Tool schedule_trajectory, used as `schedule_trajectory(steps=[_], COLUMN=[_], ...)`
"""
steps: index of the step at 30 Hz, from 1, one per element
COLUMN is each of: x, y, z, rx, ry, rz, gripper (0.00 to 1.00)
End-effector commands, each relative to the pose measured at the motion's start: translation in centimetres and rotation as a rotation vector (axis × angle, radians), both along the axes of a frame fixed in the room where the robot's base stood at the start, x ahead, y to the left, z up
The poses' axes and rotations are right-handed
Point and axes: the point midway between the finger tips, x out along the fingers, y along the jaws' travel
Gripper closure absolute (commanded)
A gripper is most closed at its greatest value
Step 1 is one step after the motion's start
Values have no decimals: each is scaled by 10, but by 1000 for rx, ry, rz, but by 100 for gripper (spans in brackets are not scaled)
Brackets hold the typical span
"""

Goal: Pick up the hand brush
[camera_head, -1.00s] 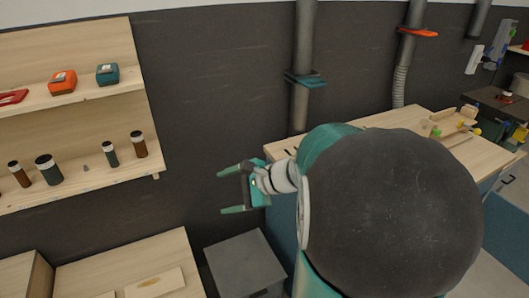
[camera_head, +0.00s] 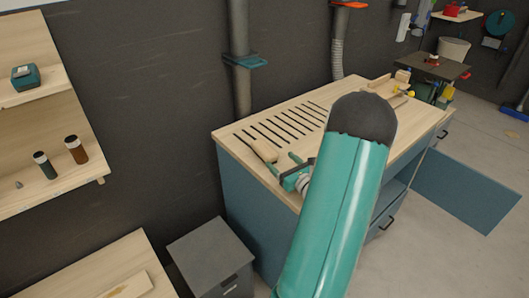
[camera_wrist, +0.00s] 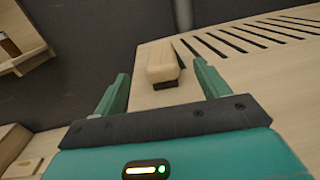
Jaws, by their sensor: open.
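The hand brush (camera_head: 263,150) has a pale wooden body and lies at the left end of the slotted workbench top. In the wrist view the brush (camera_wrist: 162,62) appears ahead, framed between my two fingers, with a dark strip, likely bristles, along its lower edge. My gripper (camera_head: 283,164) is open and empty, with green fingers, close beside the brush in the head view. In the wrist view my gripper (camera_wrist: 160,80) has its fingers on either side of the brush's outline; I see no contact.
The workbench (camera_head: 230,148) has a slotted top and blue sides. A dark grey cabinet (camera_head: 210,255) stands to its left on the floor. A green bracket (camera_head: 245,61) on a grey pipe is behind. Shelves with bottles (camera_head: 76,150) are at left.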

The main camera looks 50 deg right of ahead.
Motion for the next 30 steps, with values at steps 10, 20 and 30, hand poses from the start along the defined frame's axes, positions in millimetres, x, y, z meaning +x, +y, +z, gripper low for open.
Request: schedule_trajectory(steps=[10, 20, 30], x=[31, 71, 73], y=[-10, -23, -24], z=[-8, -8, -8], rx=[-1, -2, -1], ry=[1, 2, 1], rz=[1, 1, 1], gripper=[25, 25, 45])
